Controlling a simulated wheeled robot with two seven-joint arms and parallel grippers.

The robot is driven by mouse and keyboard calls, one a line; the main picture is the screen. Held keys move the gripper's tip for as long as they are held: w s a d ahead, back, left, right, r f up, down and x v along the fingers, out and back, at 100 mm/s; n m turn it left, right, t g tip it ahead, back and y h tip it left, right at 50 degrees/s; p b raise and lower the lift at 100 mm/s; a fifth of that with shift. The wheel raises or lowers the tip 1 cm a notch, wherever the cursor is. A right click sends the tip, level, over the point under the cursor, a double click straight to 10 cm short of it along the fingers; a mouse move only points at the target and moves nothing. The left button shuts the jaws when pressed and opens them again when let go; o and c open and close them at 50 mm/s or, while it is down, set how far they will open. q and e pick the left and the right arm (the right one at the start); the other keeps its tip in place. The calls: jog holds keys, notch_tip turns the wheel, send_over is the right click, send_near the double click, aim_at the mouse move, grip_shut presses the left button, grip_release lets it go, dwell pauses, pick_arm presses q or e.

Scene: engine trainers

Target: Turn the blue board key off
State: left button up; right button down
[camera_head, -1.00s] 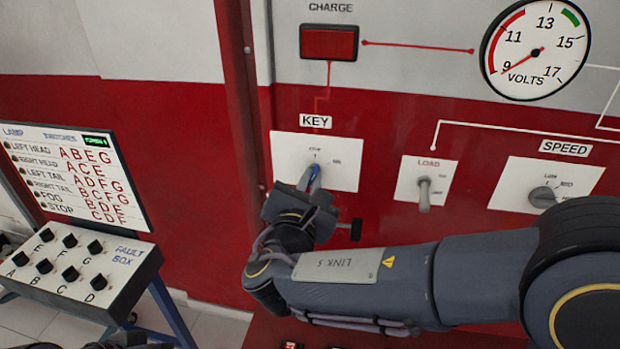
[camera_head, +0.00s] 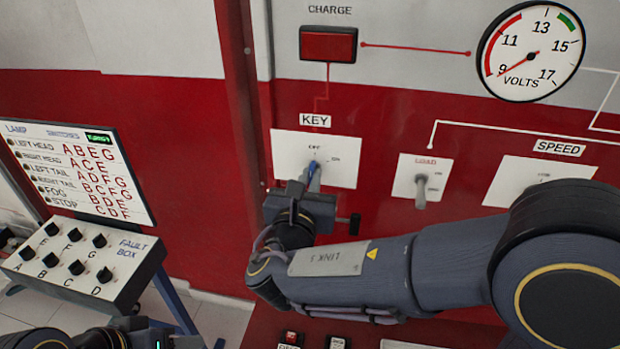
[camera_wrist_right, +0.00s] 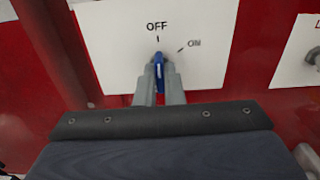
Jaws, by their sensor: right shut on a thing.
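The blue key (camera_head: 312,167) sits on the white KEY plate (camera_head: 343,165) of the red and grey board. In the right wrist view the blue key (camera_wrist_right: 158,68) points up, near the OFF mark, with the ON mark to its upper right. My right gripper (camera_head: 309,178) is shut on the blue key, one finger on each side of it in the wrist view (camera_wrist_right: 159,80). The fingers hide the key's sides and lower part. Part of my left arm shows at the bottom left of the head view; its fingertips cannot be made out.
The LOAD toggle (camera_head: 421,190) and the SPEED plate (camera_head: 520,178) are to the right of the key, the latter partly behind my right arm. The CHARGE lamp (camera_head: 328,44) and volt gauge (camera_head: 530,50) are above. The fault box (camera_head: 115,265) stands at the left.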

jog(key=c, duration=1.5)
grip_release()
jog(key=shift+c, duration=0.2)
jog(key=shift+s, duration=0.1)
jog(key=s+a+b, duration=0.1)
jog(key=s+b, duration=0.1)
jog(key=s, duration=0.5)
jog(key=shift+s+a, duration=0.25)
jog(key=shift+s, duration=0.05)
